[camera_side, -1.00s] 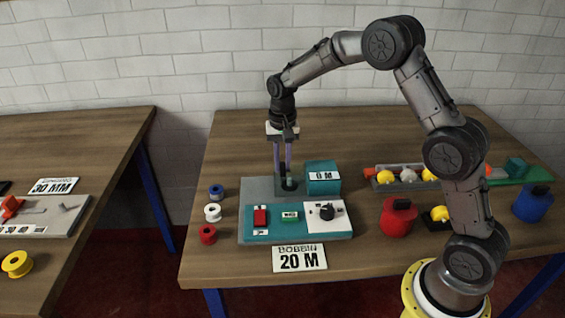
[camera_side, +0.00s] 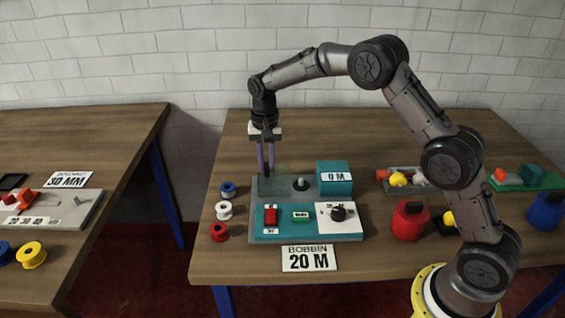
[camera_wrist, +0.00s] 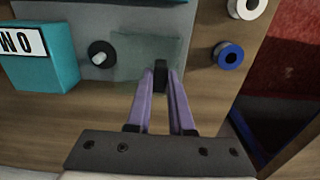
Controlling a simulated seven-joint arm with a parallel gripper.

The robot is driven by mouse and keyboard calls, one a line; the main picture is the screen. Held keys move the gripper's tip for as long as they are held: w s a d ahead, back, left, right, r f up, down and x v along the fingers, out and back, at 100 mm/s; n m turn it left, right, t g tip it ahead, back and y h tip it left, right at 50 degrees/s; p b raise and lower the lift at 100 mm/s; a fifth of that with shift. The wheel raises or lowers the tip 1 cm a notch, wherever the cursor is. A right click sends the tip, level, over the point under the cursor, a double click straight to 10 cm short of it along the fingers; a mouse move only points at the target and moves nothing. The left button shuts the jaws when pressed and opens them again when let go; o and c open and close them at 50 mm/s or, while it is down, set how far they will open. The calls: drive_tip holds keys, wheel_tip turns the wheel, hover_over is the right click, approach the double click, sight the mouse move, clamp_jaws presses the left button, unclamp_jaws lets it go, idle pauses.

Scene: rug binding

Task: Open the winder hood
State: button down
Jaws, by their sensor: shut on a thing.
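The winder (camera_side: 259,239) is a grey and teal unit on the table, with a grey back plate and a bare dark spindle (camera_side: 300,184). The spindle also shows in the wrist view (camera_wrist: 102,54). The hood (camera_wrist: 140,48) is a faint, see-through green panel in the wrist view, beside the spindle; its outline is hard to make out in the side view. My gripper (camera_wrist: 161,76) is shut on the hood's small black handle (camera_wrist: 161,82), between its purple fingers. In the side view my gripper (camera_side: 266,172) is at the back left of the winder, left of the spindle.
A teal box reading "0 M" (camera_side: 335,178) stands right of the spindle. A red switch (camera_side: 270,216), green button and black knob (camera_side: 338,213) are on the front panel. Blue, white (camera_side: 223,210) and red bobbins stand to the left. A red container (camera_side: 408,222) is to the right.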

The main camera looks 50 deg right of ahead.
drive_tip(key=shift+w+a+r, duration=0.15)
drive_tip(key=shift+w+a, duration=0.05)
drive_tip(key=shift+w, duration=0.1)
drive_tip(key=c, duration=0.8)
unclamp_jaws()
drive_tip(key=shift+s, duration=0.1)
wheel_tip(320, 180, up, 14)
